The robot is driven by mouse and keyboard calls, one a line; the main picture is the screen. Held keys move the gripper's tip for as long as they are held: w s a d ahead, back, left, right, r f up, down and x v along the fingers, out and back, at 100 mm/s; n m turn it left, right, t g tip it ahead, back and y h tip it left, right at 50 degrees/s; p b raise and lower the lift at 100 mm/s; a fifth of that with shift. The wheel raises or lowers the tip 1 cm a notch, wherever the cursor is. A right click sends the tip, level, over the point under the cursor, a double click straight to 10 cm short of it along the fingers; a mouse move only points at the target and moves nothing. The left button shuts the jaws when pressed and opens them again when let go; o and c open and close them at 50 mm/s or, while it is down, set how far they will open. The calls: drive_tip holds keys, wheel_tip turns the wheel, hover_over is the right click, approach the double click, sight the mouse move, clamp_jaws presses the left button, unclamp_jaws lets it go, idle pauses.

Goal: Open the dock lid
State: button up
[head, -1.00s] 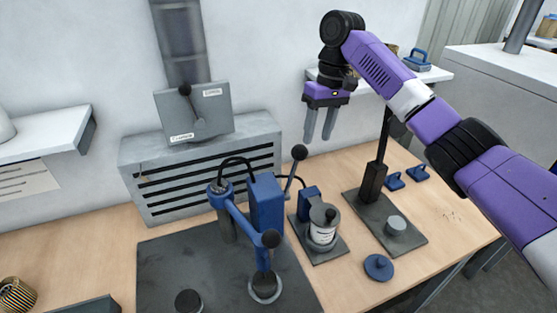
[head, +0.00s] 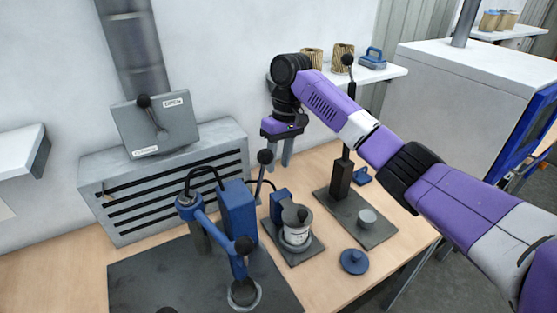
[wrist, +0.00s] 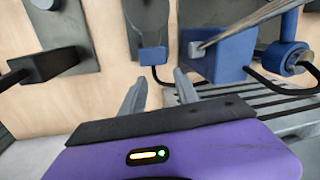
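I cannot tell for sure which part is the dock lid. A dark round lid with a knob (head: 295,215) sits on a white labelled canister (head: 297,236), beside a small blue block (head: 279,203) on a dark plate. My gripper (head: 279,152) hangs above and behind this stand, fingers down, apart and empty. In the wrist view my gripper (wrist: 158,90) has a clear gap between its fingers. The small blue block (wrist: 153,56) shows just beyond them, and the larger blue housing (wrist: 222,58) with its grey lever is close to the right finger.
A blue fixture with ball-topped levers (head: 238,210) stands left of the canister. A black post with a ball top (head: 343,170) rises to its right. A loose blue knobbed disc (head: 354,261) lies in front. A slatted grey box (head: 165,180) with an OPEN/CLOSED lever panel stands behind.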

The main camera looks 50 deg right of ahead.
clamp_jaws()
idle(0.3)
idle(0.8)
drive_tip(key=shift+o, duration=1.6)
unclamp_jaws()
wheel_tip(320, 180, up, 8)
drive_tip(key=d, duration=0.1)
drive_tip(key=shift+s+d+f, duration=0.1)
